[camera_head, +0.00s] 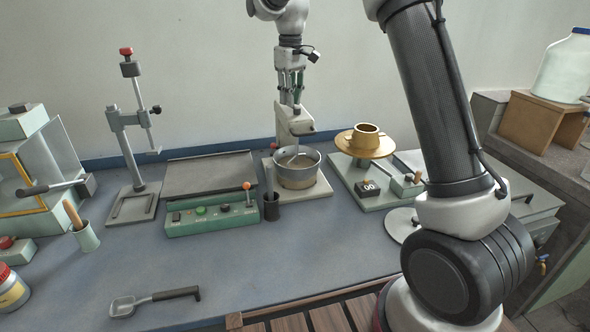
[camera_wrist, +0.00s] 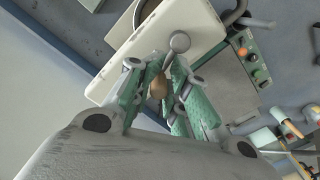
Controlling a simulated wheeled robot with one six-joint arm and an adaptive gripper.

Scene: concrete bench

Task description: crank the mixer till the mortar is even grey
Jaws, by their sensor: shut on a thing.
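The mixer (camera_head: 293,121) is a pale stand with a round metal bowl (camera_head: 281,173) under its head, on a light base plate. A beater reaches down into the bowl. The bowl's contents look greyish, but I cannot tell whether the mortar is even. My gripper (camera_head: 291,101) points down at the top of the mixer. In the wrist view its green fingers are shut on the brown crank knob (camera_wrist: 158,86). A rounded grey crank end (camera_wrist: 180,42) shows just beyond the knob, against the pale mixer body (camera_wrist: 125,50). The fingers hide part of the knob.
A flow table with a brass ring (camera_head: 366,134) stands close on the right. A scoop (camera_head: 153,300) lies in front, with clear bench around it.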

